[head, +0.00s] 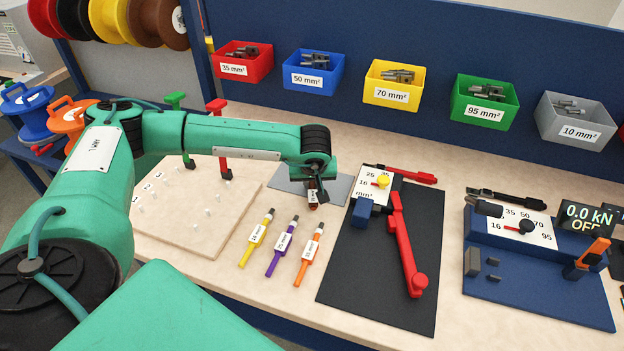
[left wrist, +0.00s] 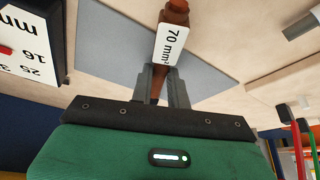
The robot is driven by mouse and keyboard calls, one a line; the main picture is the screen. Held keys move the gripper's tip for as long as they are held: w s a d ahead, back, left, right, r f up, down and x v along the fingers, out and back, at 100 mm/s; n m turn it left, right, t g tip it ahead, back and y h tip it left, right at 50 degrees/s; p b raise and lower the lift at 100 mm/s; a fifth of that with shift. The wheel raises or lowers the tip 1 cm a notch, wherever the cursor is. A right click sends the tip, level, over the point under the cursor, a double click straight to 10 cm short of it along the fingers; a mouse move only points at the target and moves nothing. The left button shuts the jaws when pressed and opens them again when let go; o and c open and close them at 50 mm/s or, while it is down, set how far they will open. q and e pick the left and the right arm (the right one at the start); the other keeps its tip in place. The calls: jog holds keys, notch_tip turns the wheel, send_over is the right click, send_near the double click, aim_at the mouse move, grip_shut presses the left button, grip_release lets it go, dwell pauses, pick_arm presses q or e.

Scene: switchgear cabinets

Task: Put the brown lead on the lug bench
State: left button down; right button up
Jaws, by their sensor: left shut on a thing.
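The brown lead (left wrist: 175,14) carries a white 70 mm² label and is held between the fingers of my left gripper (left wrist: 162,74). In the head view, my left gripper (head: 313,182) points down over a grey mat (head: 338,189) on the pale bench (head: 220,259). The brown lead's dark tip shows below the label there. I cannot tell whether it touches the mat. The grey mat also shows behind the lead in the left wrist view (left wrist: 105,45). My right gripper is not in view.
Yellow (head: 257,238), purple (head: 282,246) and orange (head: 309,254) leads lie in front of the mat. A black board with a red-handled tool (head: 408,245) is right; a wooden peg board (head: 190,225) is left. Lug bins, including a yellow one (head: 394,86), line the back.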

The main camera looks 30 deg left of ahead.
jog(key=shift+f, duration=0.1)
pick_arm(q)
jog(key=c, duration=1.7)
grip_release()
jog(key=shift+f, duration=0.1)
jog(key=shift+c, duration=0.2)
jog(key=o, duration=0.4)
jog(key=shift+c, duration=0.2)
jog(key=shift+o, duration=0.2)
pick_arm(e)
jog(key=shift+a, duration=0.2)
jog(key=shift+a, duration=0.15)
